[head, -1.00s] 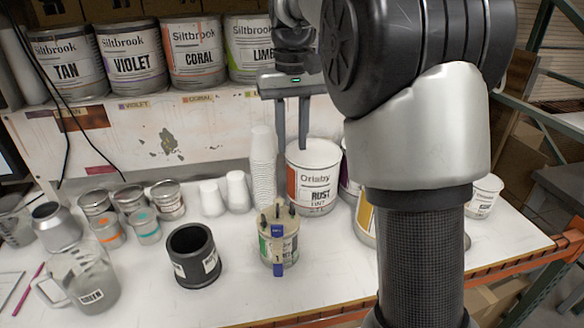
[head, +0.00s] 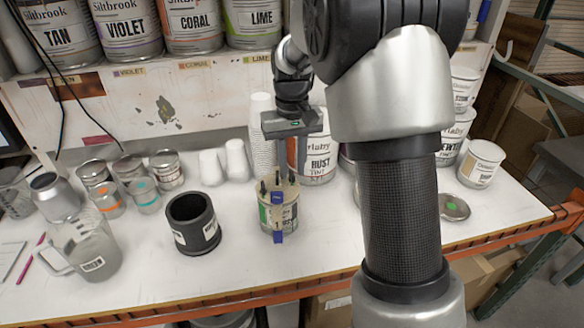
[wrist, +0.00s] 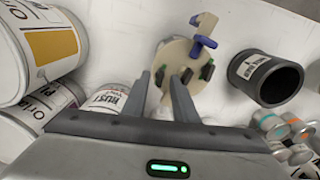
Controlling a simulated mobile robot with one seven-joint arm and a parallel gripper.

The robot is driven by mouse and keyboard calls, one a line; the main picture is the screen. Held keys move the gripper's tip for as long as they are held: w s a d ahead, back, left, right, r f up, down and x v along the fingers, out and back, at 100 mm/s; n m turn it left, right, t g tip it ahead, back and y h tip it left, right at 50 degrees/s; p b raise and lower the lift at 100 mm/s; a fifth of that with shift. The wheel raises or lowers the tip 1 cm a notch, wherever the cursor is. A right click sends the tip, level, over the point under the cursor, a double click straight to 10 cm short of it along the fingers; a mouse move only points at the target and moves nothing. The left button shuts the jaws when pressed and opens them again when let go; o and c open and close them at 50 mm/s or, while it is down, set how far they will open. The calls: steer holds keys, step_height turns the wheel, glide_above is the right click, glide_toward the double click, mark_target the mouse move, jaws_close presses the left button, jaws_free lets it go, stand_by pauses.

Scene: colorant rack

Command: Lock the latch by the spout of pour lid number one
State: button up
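A small can (head: 290,217) with a green label stands on the white bench and wears a beige pour lid (head: 288,190). The lid has dark latches around its rim and a blue lever by its spout, which points toward the bench front. In the wrist view the beige lid (wrist: 176,56) shows from above, with the blue lever (wrist: 203,44), the beige spout (wrist: 206,22) and a dark latch (wrist: 207,71). My gripper (head: 292,172) is open and empty, fingers pointing down, above the lid's back side. In the wrist view its fingertips (wrist: 160,75) appear over the lid's near edge.
A black cup (head: 193,224) stands left of the can. The RUST can (head: 318,160) and a stack of white cups (head: 263,150) stand close behind. A jug (head: 84,250) and small tins are farther left. The bench in front is clear.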

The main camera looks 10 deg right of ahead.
steer(key=shift+f, duration=0.3)
jaws_close()
steer(key=shift+m, duration=0.7)
jaws_free()
steer(key=shift+r, duration=0.1)
